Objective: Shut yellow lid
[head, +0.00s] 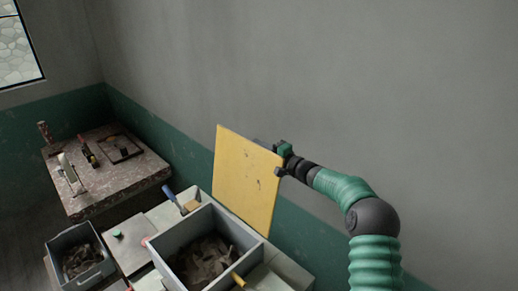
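The yellow lid (245,182) stands open and nearly upright at the back edge of a grey bin (250,248). The bin is open at the top and holds dark clay trimmings (205,258). My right gripper (281,160) is at the lid's upper right edge, with its arm coming in from the right. Part of the gripper is hidden behind the lid, and I cannot tell whether its fingers are open or shut, or whether they grip the edge. My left gripper is not in view.
A smaller grey crate (107,268) with dark scraps stands at lower left. A speckled table (145,178) with several tools is farther back. A blue-handled tool (173,198) lies beside the bin. A yellow handle (239,280) sticks up at the bin's front. A wall rises behind the lid.

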